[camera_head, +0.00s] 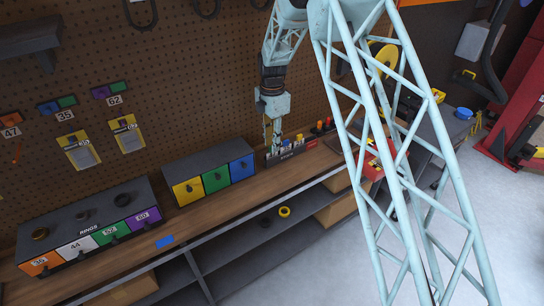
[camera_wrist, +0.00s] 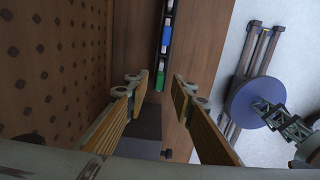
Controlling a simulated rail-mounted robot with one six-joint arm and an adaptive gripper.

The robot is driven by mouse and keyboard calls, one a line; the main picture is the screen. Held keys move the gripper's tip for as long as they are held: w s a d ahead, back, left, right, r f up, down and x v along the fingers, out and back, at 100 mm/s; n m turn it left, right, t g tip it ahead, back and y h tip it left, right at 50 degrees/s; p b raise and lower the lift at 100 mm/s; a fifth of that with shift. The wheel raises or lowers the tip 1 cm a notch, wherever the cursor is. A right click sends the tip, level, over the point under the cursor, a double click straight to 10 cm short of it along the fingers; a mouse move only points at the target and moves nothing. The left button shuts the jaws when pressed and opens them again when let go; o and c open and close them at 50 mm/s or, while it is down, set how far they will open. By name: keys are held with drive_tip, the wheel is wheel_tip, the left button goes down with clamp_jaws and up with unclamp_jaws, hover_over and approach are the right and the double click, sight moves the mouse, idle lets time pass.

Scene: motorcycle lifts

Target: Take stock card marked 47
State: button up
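A white label marked 47 (camera_head: 10,132) is on the pegboard at the far left of the head view, under a small orange-and-black holder (camera_head: 10,119). A thin orange piece (camera_head: 17,154) hangs below it. I cannot tell which of these is the stock card; no yellow-framed card shows there. Yellow-framed cards hang under label 35 (camera_head: 78,150) and under label 62 (camera_head: 127,134); their own marks are too small to read. My gripper (camera_head: 272,138) points down over the bench, far right of label 47. In the wrist view my gripper (camera_wrist: 160,88) is open, with nothing between its fingers.
A ring box with numbered drawers (camera_head: 88,215) and a box with yellow, green and blue fronts (camera_head: 212,178) stand on the bench. A bottle rack (camera_head: 292,150) is near my gripper. A blue piece (camera_head: 164,242) lies at the bench's front edge.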

sight(272, 155)
drive_tip(key=shift+f, duration=1.65)
drive_tip(key=shift+c, duration=0.5)
clamp_jaws()
